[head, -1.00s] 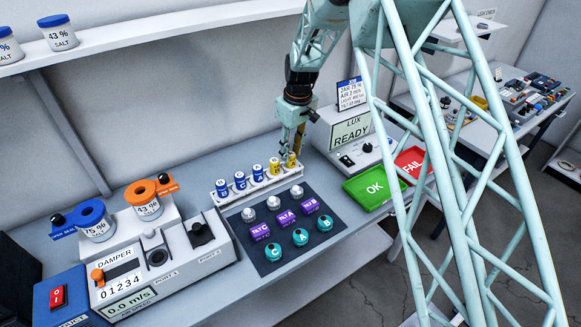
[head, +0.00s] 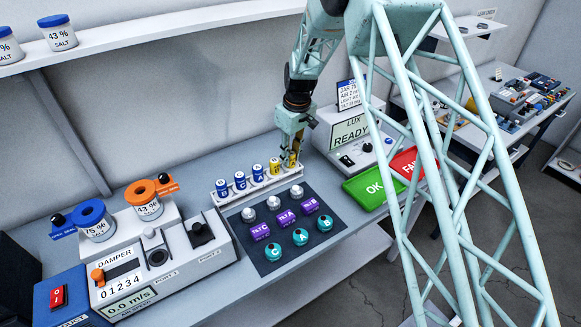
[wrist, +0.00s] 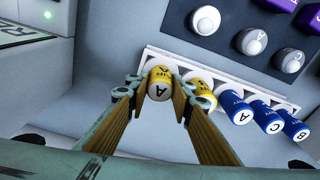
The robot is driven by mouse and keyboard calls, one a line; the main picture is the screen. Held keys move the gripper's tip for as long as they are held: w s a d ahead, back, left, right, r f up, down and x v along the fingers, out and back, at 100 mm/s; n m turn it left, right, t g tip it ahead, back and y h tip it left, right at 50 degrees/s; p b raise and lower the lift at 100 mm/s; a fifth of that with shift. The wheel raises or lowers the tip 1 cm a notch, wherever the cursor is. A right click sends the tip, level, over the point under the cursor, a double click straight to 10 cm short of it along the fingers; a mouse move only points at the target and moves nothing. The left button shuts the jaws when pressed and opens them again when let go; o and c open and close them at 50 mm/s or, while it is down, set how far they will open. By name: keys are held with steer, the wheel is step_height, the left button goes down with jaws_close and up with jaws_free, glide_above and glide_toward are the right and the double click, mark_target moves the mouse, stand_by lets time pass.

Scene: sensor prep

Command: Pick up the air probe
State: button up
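My gripper (wrist: 160,95) reaches down at the right end of the white rack (head: 224,199). Its two fingers stand on either side of a yellow cylinder marked A (wrist: 159,84), close to its sides. I cannot tell whether they press on it. A second yellow cylinder (wrist: 203,84) stands beside it, followed by several blue cylinders (wrist: 237,107). On the dark mat (head: 245,240) lie white-grey domes (head: 274,202), purple blocks (head: 286,218) and teal round pieces (head: 300,237). No label I can read names the air probe.
The grey port unit with a damper (head: 209,256) and salt jars (head: 98,226) stand left. The lux box (head: 352,132), green OK tray (head: 374,206) and red FAIL tray (head: 405,164) are right. My lattice column crosses the right side.

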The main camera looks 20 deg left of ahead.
steer(key=c, duration=0.5)
steer(key=shift+r, duration=0.1)
steer(key=shift+r, duration=4.9)
